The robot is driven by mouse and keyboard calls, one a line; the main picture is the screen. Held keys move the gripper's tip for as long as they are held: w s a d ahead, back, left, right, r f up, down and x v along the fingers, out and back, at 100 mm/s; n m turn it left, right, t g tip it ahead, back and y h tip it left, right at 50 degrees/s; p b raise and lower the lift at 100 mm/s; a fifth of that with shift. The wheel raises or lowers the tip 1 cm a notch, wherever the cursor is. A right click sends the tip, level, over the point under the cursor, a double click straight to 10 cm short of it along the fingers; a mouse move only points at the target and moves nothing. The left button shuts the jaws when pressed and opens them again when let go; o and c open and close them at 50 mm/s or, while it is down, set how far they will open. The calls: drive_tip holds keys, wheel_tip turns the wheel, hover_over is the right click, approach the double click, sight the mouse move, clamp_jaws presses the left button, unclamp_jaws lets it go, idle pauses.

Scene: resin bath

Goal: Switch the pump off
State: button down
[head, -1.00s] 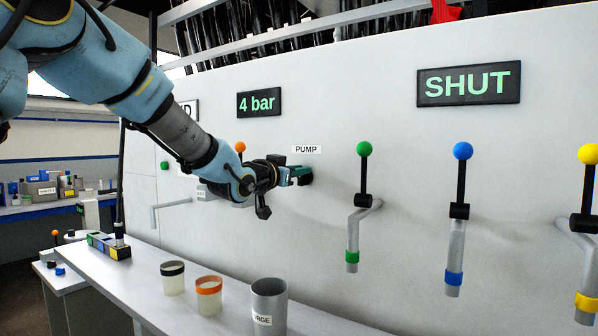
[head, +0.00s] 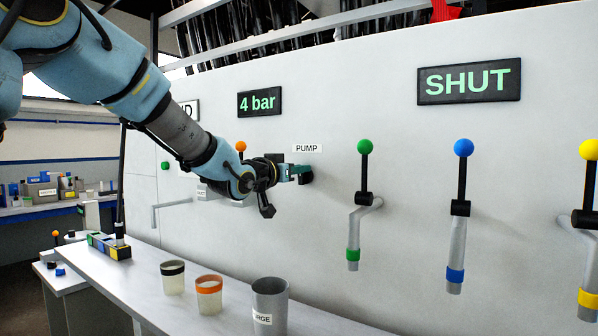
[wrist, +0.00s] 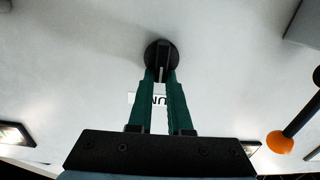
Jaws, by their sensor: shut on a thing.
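The pump knob (head: 307,177) is a round black knob on the pale panel, just under the PUMP label (head: 307,148). In the wrist view the knob (wrist: 160,52) shows its raised grip between my green fingertips. My gripper (head: 299,172) reaches it from the left and is shut on it; the gripper also shows in the wrist view (wrist: 161,75). The fingers hide part of the knob in the head view. A display (head: 259,102) above left reads "4 bar".
Levers with a green ball (head: 365,147), a blue ball (head: 463,148) and a yellow ball (head: 588,150) stand to the right. An orange-ball lever (head: 240,147) is behind my wrist. Cups (head: 209,297) and a grey beaker (head: 270,308) stand on the ledge below. Another display (head: 469,81) reads "SHUT".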

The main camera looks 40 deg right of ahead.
drive_tip(key=c, duration=0.8)
unclamp_jaws()
drive_tip(key=shift+c, duration=0.2)
drive_tip(key=b+v, duration=0.3)
drive_tip(key=v, duration=0.7)
drive_tip(key=shift+a, duration=0.4)
drive_tip(key=w+a+f+n+t+y, duration=0.2)
drive_tip(key=w+a+f+n+y, duration=0.2)
drive_tip(key=w+a+f+y, duration=0.45)
drive_tip(key=w+a+f+n+t+y, duration=0.25)
drive_tip(key=w+a+f+n, duration=0.2)
drive_tip(key=a+f, duration=0.85)
drive_tip(key=s+a+f+n+g+y, duration=0.1)
drive_tip(key=s+a+f+g+y, duration=0.1)
drive_tip(key=a, duration=0.7)
drive_tip(key=s+a+f+n+g+y, duration=0.2)
drive_tip(key=s+a+f, duration=0.3)
drive_tip(key=a, duration=0.4)
drive_tip(key=s+a+f+n+g+y, duration=0.2)
drive_tip(key=s+a, duration=0.4)
drive_tip(key=a, duration=0.3)
drive_tip(key=shift+f+g, duration=0.75)
drive_tip(key=shift+f, duration=0.15)
